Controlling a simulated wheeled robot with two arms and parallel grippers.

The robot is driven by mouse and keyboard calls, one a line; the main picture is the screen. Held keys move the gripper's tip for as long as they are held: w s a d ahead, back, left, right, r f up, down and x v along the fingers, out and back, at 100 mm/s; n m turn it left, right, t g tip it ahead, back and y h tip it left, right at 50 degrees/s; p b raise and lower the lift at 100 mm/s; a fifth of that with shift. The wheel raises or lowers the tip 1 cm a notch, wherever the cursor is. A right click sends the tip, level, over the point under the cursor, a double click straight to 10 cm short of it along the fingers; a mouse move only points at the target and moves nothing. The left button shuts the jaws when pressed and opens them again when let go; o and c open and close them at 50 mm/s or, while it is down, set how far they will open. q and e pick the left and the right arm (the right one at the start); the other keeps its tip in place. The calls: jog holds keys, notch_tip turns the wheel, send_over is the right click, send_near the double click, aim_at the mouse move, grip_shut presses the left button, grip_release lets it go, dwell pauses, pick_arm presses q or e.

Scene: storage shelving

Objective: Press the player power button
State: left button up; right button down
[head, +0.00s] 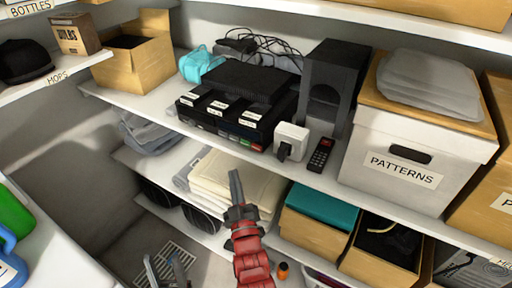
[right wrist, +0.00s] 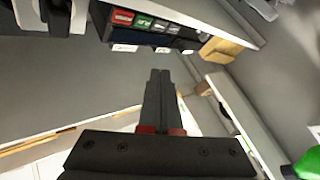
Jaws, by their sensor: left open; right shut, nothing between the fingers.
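The player appears to be the black device stack (head: 228,108) on the middle shelf, with three white labels on top and small coloured buttons or tags along its front edge. In the right wrist view its front (right wrist: 150,30) shows red and green tags at the top. Which one is the power button is too small to tell. My right gripper (head: 235,174), on a red arm, is shut and empty, in front of and below the stack, apart from it. Its closed fingers also show in the right wrist view (right wrist: 159,75). My left gripper (head: 166,264) is open and empty at the bottom left.
Folded cloths (head: 225,180) lie on the shelf below. Open space lies before the shelf.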

aim_at(251, 160)
jog(key=shift+w+d, duration=0.8)
jog(key=shift+w, duration=0.4)
jog(key=shift+w+d, duration=0.85)
jog(key=shift+w, duration=0.4)
jog(key=shift+w+d, duration=0.8)
jog(key=shift+w, duration=0.4)
jog(key=shift+w+d, duration=0.2)
jog(key=shift+w, duration=0.15)
jog(key=shift+w+d+b, duration=0.2)
jog(key=shift+w+b, duration=0.1)
jog(key=shift+s+a+f+b, duration=0.1)
jog(key=shift+s+a+b, duration=0.25)
jog(key=shift+s, duration=0.35)
jog(key=shift+a, duration=0.1)
